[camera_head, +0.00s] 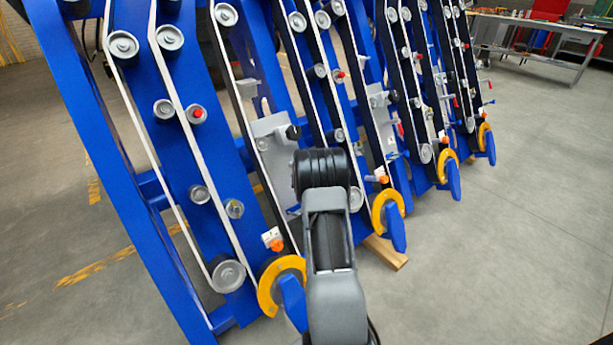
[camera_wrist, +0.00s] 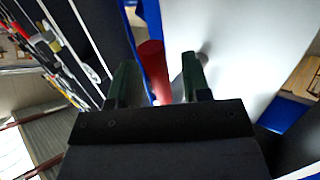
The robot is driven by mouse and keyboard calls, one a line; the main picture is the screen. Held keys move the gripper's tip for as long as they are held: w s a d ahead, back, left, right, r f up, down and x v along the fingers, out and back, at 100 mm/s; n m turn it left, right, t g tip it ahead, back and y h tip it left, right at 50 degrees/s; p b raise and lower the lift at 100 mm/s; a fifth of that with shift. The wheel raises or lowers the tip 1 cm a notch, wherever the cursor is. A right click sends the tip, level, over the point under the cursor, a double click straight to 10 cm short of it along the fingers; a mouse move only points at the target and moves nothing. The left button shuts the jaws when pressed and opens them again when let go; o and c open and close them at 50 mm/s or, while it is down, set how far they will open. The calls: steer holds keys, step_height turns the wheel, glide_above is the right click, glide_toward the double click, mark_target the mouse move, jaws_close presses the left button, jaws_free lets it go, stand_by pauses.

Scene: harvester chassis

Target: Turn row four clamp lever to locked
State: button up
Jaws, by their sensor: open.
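In the wrist view, a red cylindrical handle (camera_wrist: 152,68) shows between the two dark green fingers of my open gripper (camera_wrist: 159,62). It looks like the grip of a clamp lever; I see a gap between it and the right finger, and cannot tell whether the left finger touches it. A pale metal plate (camera_wrist: 240,45) fills the right side behind the right finger, with a small grey stub near that fingertip. In the head view, my arm hides the gripper and the handle. I cannot tell which row this is or how far the lever is turned.
Blue slanted row units (camera_head: 115,160) stand side by side with belts, rollers and grey plates (camera_head: 272,140). Yellow curved guards (camera_head: 277,282) with blue tips stick out at their lower ends. A wooden block (camera_head: 388,252) lies beneath. Open floor (camera_head: 500,240) lies to the right.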

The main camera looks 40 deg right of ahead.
steer(key=p+v, duration=0.3)
steer(key=v, duration=1)
steer(key=shift+s+a+r, duration=0.2)
steer(key=shift+s, duration=0.05)
steer(key=s+a+r+n+y+p, duration=0.3)
steer(key=a+r+y+p, duration=0.3)
steer(key=a+r+p, duration=1.05)
steer(key=s+a+r+g+y+p, duration=0.1)
steer(key=s+a+r+g+p, duration=0.1)
steer(key=s+a+r+p, duration=0.2)
steer(key=s+a+r+n+g+y+p, duration=0.1)
steer(key=s+a+r+g+p, duration=0.2)
steer(key=s+a+r, duration=0.6)
steer(key=s+p+v, duration=0.1)
steer(key=p+v, duration=0.1)
steer(key=v, duration=0.7)
steer(key=shift+a+f, duration=0.25)
steer(key=shift+a, duration=0.05)
steer(key=shift+s, duration=0.1)
